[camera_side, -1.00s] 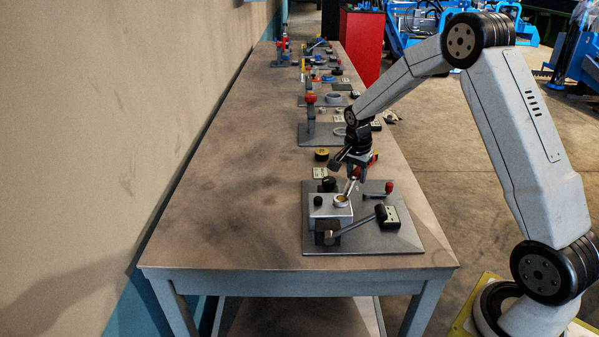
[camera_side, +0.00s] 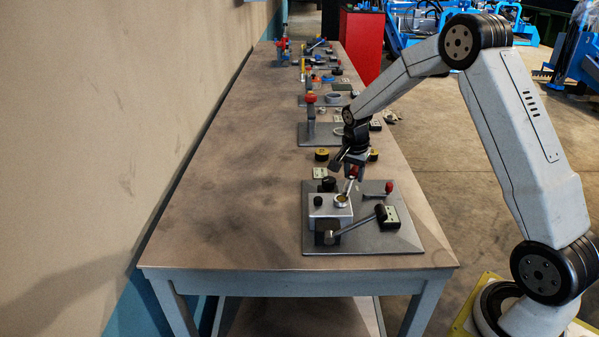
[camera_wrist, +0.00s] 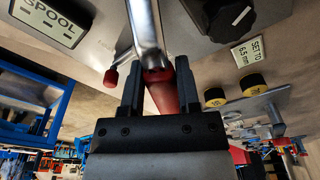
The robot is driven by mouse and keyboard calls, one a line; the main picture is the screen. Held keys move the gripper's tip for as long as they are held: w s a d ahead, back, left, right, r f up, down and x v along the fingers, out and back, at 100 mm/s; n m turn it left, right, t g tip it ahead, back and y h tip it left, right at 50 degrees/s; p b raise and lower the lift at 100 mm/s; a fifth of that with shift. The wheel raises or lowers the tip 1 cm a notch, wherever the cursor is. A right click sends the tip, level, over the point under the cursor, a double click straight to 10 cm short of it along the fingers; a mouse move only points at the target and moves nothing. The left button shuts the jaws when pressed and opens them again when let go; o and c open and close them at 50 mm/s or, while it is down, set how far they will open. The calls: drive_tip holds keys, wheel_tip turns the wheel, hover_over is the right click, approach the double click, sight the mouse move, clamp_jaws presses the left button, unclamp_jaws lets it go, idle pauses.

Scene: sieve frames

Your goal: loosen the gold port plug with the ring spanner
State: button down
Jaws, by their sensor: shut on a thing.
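A ring spanner with a silver shaft (camera_wrist: 145,25) and a red handle (camera_wrist: 163,95) lies between my gripper's jaws. My gripper (camera_wrist: 158,78) is shut on the red handle. In the side view, my gripper (camera_side: 354,168) is low over the back of the grey base plate, and the spanner's shaft (camera_side: 349,187) slants down to the white block (camera_side: 322,209). The gold port plug (camera_side: 341,200) is on top of this block. The ring end is at the plug; at this size I cannot tell whether it is fully seated around it. The plug is out of the wrist view.
Black knobs (camera_side: 329,184) stand by the block.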

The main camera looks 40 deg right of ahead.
drive_tip(key=shift+w+a+n, duration=0.25)
drive_tip(key=shift+w+n, duration=0.35)
drive_tip(key=shift+n, duration=0.2)
idle(0.5)
drive_tip(key=shift+r, duration=0.2)
drive_tip(key=shift+r, duration=2.3)
drive_tip(key=s+a+r+n, duration=0.1)
drive_tip(key=a+r+n, duration=0.3)
drive_tip(key=a, duration=0.5)
drive_tip(key=s+a+r+n+t+y, duration=0.1)
drive_tip(key=a+r+n, duration=0.4)
drive_tip(key=a, duration=0.4)
drive_tip(key=shift+a+n, duration=0.25)
drive_tip(key=shift+n, duration=0.35)
